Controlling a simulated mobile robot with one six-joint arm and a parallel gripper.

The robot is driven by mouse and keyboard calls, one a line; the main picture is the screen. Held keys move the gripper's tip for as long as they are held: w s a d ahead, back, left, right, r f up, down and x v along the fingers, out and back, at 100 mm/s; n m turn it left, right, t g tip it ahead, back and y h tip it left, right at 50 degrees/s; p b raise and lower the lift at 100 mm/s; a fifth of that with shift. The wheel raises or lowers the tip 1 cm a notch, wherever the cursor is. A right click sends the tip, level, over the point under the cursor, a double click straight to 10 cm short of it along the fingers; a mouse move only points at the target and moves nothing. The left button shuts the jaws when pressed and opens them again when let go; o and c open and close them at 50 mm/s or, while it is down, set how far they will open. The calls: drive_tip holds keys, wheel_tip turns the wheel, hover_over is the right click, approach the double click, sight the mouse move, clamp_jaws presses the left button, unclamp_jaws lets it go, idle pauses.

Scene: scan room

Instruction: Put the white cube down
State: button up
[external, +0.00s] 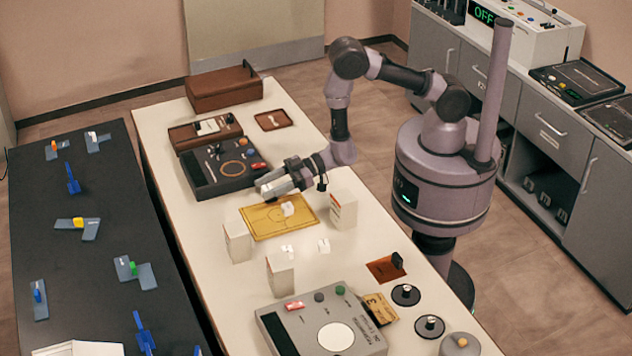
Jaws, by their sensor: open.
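A small white cube (288,209) sits on the yellow board (262,229) in the middle of the white table. My gripper (268,187) is open just above and to the left of the cube, over the board's back edge. Which white piece the task names is unclear at this size.
White upright blocks stand around the board: left (238,243), right (343,210) and front (280,274). A grey device (320,325) with a round disc fills the table front.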

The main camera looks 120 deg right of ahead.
drive_tip(key=s, duration=0.3)
drive_tip(key=s+r+p, duration=0.1)
drive_tip(key=s, duration=0.3)
drive_tip(key=s+r, duration=0.1)
drive_tip(key=s, duration=0.3)
drive_tip(key=shift+s+r, duration=0.15)
drive_tip(key=shift+r, duration=0.1)
drive_tip(key=a+r+n+y, duration=1)
drive_tip(key=a+r+n, duration=0.3)
drive_tip(key=a+n, duration=0.1)
drive_tip(key=s+a+r+n+g+y, duration=0.55)
drive_tip(key=a+n, duration=0.25)
drive_tip(key=n, duration=0.4)
drive_tip(key=s+a+r+n+g+h, duration=0.1)
drive_tip(key=s+a+n+g+h, duration=0.1)
drive_tip(key=s+n+g, duration=0.65)
drive_tip(key=s+a+r+n+g+h, duration=0.15)
drive_tip(key=s+n, duration=0.45)
drive_tip(key=n, duration=0.8)
drive_tip(key=d+r+n+t+h, duration=0.2)
drive_tip(key=d+n+t+h, duration=0.3)
drive_tip(key=d+n+h, duration=0.5)
drive_tip(key=d+n, duration=0.3)
drive_tip(key=n, duration=0.6)
drive_tip(key=shift+s+r+t, duration=0.35)
drive_tip(key=shift+s, duration=0.05)
drive_tip(key=shift+o, duration=0.5)
drive_tip(key=shift+f, duration=0.4)
drive_tip(key=shift+r, duration=0.1)
